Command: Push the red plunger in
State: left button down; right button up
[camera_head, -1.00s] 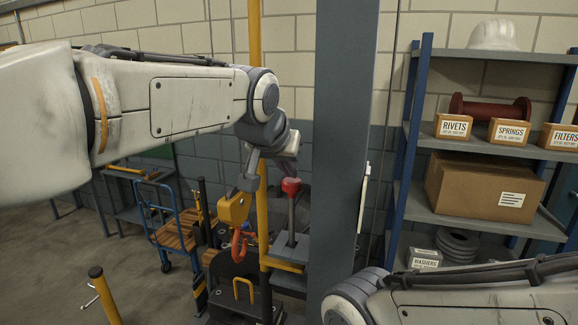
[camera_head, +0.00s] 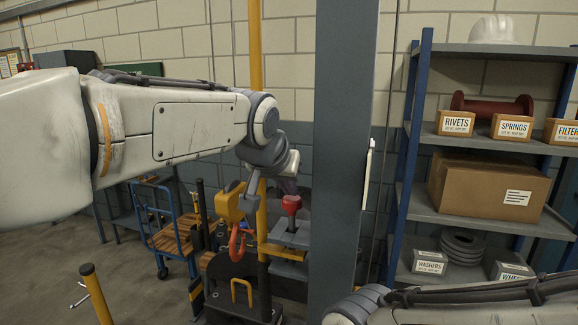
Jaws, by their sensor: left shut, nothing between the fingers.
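The red plunger (camera_head: 291,204) is a red knob on a short visible stem, standing upright over a grey block on a yellow-edged fixture (camera_head: 284,252) left of the grey column. My left gripper (camera_head: 290,187) is shut and empty, pointing down directly above the red knob. Its tips look in contact with the knob top or very close to it; I cannot tell which. My right arm crosses the lower right corner, and its gripper is out of view.
A grey column (camera_head: 337,150) stands close to the right of the plunger. A yellow pole (camera_head: 255,100) and a yellow block with a red hook (camera_head: 236,243) are close on its left. A shelf with boxes (camera_head: 489,190) is at right.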

pick_arm(q)
jog(key=shift+f, duration=0.45)
pick_arm(e)
jog(key=shift+f, duration=0.3)
jog(key=shift+r, duration=0.15)
pick_arm(q)
notch_tip(320, 180, up, 5)
jog(key=p, duration=0.4)
jog(key=shift+r, duration=0.2)
jog(key=b+v, duration=0.3)
jog(key=v, duration=0.6)
jog(key=shift+s, duration=0.3)
pick_arm(e)
jog(key=shift+r, duration=0.25)
